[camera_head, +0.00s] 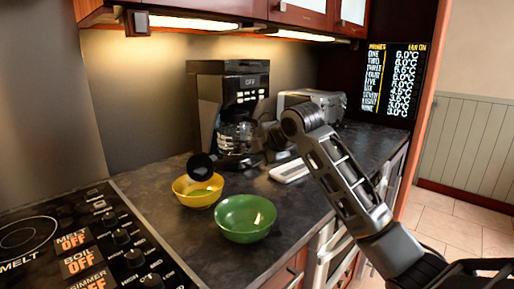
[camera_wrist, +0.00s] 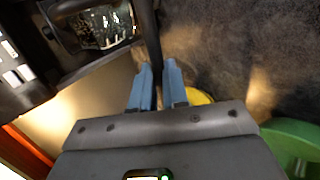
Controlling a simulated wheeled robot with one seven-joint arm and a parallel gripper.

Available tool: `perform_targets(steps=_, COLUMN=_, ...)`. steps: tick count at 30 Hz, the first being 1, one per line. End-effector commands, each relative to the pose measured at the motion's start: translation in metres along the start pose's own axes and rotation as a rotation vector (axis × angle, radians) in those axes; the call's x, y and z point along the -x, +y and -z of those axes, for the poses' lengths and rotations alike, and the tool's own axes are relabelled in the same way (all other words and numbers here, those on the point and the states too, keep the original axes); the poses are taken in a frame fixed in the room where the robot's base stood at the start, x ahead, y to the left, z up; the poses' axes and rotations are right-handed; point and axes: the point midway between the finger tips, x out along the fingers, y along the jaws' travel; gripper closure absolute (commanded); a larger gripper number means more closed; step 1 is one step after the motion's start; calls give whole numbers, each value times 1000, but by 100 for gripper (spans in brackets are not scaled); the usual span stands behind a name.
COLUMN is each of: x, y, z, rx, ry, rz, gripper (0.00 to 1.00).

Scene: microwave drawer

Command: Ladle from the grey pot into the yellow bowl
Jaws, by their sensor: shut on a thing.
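The yellow bowl (camera_head: 189,201) stands on the dark counter, with something green showing inside it. A ladle's round black head (camera_head: 201,166) is over this bowl's back rim; I cannot tell whether it touches. My gripper's blue fingers (camera_wrist: 158,67) are shut on the ladle's dark handle (camera_wrist: 149,36) in the wrist view. A sliver of the yellow bowl (camera_wrist: 199,97) shows behind my gripper there. In the head view my gripper is in front of the coffee maker, its fingers not clear. I see no grey pot in either view.
A green bowl (camera_head: 245,232) stands right of and nearer than the yellow one. A coffee maker (camera_head: 228,85) with a glass carafe (camera_head: 235,135) stands behind. A silver appliance (camera_head: 312,100) and a light flat object (camera_head: 290,170) are to the right. A stovetop (camera_head: 50,245) is at left.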

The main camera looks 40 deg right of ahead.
Motion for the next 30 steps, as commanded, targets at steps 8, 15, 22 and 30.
perform_targets(steps=8, x=3, y=5, z=0, rx=-2, ry=0, rz=70, gripper=100)
perform_targets(steps=15, x=4, y=6, z=1, rx=-3, ry=0, rz=132, gripper=100)
perform_targets(steps=22, x=4, y=7, z=0, rx=-5, ry=0, rz=193, gripper=100)
perform_targets(steps=30, x=5, y=8, z=0, rx=-8, ry=0, rz=266, gripper=100)
